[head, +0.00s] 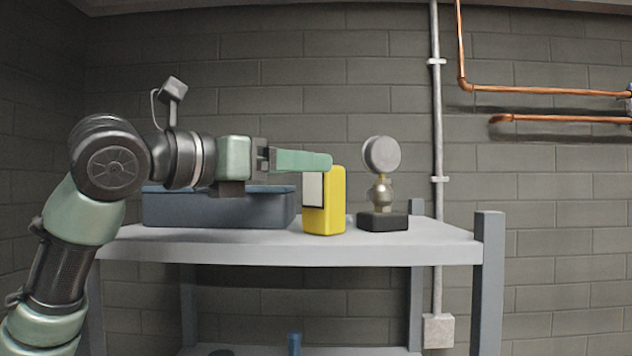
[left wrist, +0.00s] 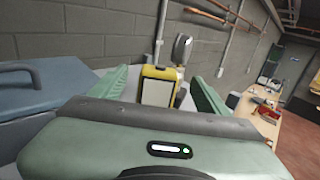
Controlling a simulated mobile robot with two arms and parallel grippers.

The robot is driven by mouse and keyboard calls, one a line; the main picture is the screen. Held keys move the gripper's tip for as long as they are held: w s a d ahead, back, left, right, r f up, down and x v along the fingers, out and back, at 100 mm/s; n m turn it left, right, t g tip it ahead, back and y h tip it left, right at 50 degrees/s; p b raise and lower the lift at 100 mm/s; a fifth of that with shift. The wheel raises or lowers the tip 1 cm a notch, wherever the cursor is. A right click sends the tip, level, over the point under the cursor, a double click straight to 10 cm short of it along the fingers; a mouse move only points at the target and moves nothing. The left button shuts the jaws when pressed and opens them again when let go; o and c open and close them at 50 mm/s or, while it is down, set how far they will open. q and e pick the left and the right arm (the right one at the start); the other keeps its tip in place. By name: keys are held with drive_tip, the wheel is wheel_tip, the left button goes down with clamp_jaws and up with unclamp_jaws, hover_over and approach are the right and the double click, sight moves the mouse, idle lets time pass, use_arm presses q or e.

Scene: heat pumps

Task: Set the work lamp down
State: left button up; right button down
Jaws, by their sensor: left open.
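The work lamp, a yellow block with a white panel (head: 335,205), stands upright on the grey shelf top (head: 250,246). It also shows in the left wrist view (left wrist: 173,73). My left gripper (head: 322,163) reaches in from the left at the height of the lamp's top. Its green fingers are apart, and in the left wrist view (left wrist: 161,76) the lamp appears between them, with gaps on both sides. I cannot tell how far the fingertips reach past the lamp. My right gripper is in neither view.
A blue-grey toolbox (head: 220,210) stands left of the lamp, below my left wrist. A round gauge on a dark base (head: 382,220) stands close on its right. The shelf's right end is bare. Behind is a block wall with a vertical pipe (head: 436,120).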

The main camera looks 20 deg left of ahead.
use_arm(q)
drive_tip(key=b+v, duration=0.1)
drive_tip(key=v, duration=0.4)
drive_tip(key=shift+s+a+b, duration=0.2)
drive_tip(key=shift+s+b, duration=0.15)
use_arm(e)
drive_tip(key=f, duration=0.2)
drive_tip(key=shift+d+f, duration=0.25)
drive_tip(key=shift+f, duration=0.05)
